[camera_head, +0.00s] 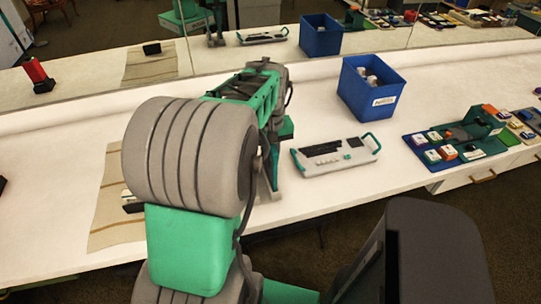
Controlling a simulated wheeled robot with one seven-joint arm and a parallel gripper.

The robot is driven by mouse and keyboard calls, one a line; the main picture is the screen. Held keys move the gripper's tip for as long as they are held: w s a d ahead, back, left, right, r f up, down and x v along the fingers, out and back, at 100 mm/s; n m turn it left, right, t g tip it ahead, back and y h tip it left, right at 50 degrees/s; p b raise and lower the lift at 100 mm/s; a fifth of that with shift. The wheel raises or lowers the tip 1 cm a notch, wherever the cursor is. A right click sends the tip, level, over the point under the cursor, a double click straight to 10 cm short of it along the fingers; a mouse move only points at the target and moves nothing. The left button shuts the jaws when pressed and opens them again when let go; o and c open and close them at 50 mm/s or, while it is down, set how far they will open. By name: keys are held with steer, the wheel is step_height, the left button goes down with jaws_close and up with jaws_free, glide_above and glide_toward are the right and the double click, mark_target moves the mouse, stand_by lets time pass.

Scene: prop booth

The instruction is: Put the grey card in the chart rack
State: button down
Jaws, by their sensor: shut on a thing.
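My gripper (270,172) is at the end of my arm, low over the white table, left of the flat grey panel with a teal handle. My own arm hides most of it. A narrow grey flat piece shows at its tip and appears to be the grey card (267,185), held in the shut jaws; its full outline is hidden. I cannot pick out a chart rack with certainty; part of the table behind my arm is hidden.
The grey panel (335,155) lies right of my gripper. A blue bin (362,98) with white items stands behind it. A blue-green tray (432,168) with colored blocks is at right. A striped cloth (112,225) lies at left. A mirror runs along the back.

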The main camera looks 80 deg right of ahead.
steer(key=shift+f, duration=0.2)
steer(key=c, duration=1.3)
jaws_free()
step_height(320, 180, up, 7)
steer(key=p, duration=0.5)
